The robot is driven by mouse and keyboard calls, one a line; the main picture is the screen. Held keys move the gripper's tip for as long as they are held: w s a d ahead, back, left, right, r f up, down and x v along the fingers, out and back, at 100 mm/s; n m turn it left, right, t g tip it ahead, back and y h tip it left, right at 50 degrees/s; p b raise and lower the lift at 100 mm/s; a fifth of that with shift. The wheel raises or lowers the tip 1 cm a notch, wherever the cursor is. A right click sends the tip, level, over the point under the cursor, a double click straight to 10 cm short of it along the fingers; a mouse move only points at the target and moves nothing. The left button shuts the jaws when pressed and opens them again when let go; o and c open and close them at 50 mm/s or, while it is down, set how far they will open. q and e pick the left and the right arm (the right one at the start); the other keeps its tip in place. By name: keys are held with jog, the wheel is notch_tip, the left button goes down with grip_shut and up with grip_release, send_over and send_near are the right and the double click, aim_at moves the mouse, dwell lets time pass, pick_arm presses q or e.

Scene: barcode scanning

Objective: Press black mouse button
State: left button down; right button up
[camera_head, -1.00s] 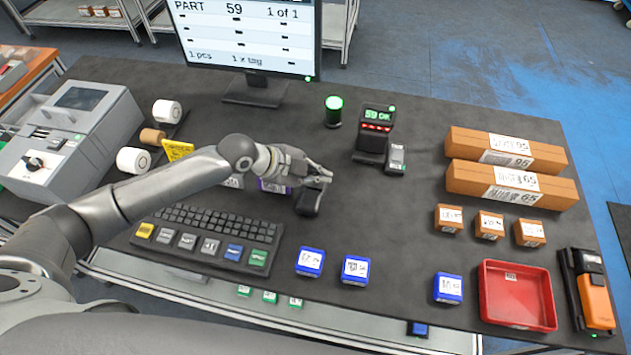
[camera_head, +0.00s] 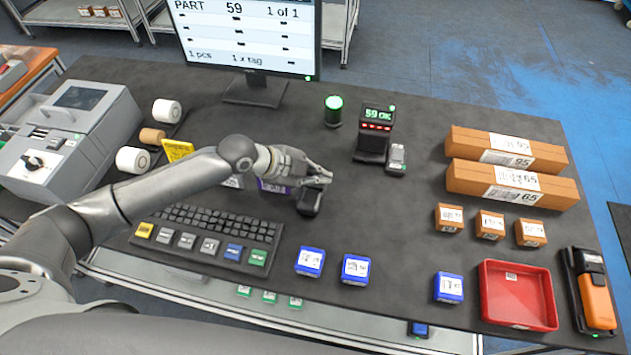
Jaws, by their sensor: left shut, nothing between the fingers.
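The black mouse (camera_head: 311,203) lies on the dark table, right of the keyboard. My left gripper (camera_head: 325,179) reaches in from the left with its fingers shut and nothing between them. Its fingertips are over the far end of the mouse and cover part of it. I cannot tell whether they touch it. The mouse button is hidden behind the fingers. My right gripper is not in view.
The keyboard (camera_head: 207,237) is left of the mouse. A monitor (camera_head: 248,40), a green-lit cylinder (camera_head: 333,112) and a scanner stand (camera_head: 374,135) are behind. Blue boxes (camera_head: 355,270) and a red tray (camera_head: 517,297) are in front and right.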

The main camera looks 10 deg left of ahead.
aim_at(316, 185)
pick_arm(q)
jog(key=shift+f+b, duration=0.3)
jog(key=shift+f, duration=0.3)
dwell(0.4)
jog(key=shift+s+f, duration=0.35)
jog(key=shift+f, duration=0.2)
dwell(0.4)
jog(key=shift+w+a+r+p, duration=0.15)
jog(key=shift+r+p, duration=0.15)
jog(key=shift+r, duration=0.4)
jog(key=shift+w+r, duration=0.2)
jog(key=shift+r, duration=0.25)
jog(key=shift+r, duration=0.15)
notch_tip(316, 185, up, 5)
jog(key=p, duration=0.4)
